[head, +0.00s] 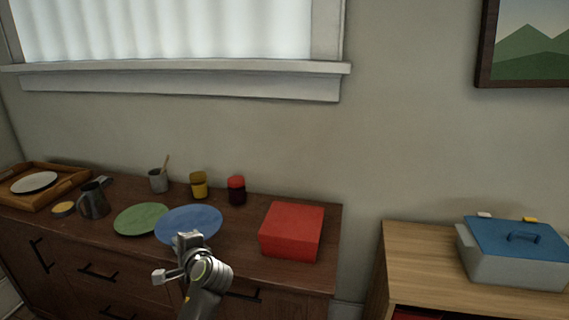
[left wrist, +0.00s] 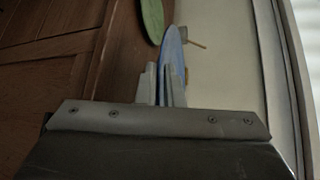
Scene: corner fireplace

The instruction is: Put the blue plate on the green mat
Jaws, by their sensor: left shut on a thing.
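The blue plate (head: 190,222) is in the middle of the head view, over the dark wooden dresser top. My left gripper (head: 188,242) is shut on its near rim. In the left wrist view the plate (left wrist: 173,50) shows edge-on between the two fingers (left wrist: 161,88). The round green mat (head: 141,218) lies flat on the dresser just left of the plate; it also shows in the left wrist view (left wrist: 152,18). The plate's left edge overlaps the mat's right edge in the head view; I cannot tell whether they touch. My right gripper is not in view.
A red box (head: 291,231) stands right of the plate. Behind are a grey cup (head: 158,182), a yellow cup (head: 199,187) and a red-topped jar (head: 236,191). A dark mug (head: 93,201) and a wooden tray (head: 72,181) stand left of the mat.

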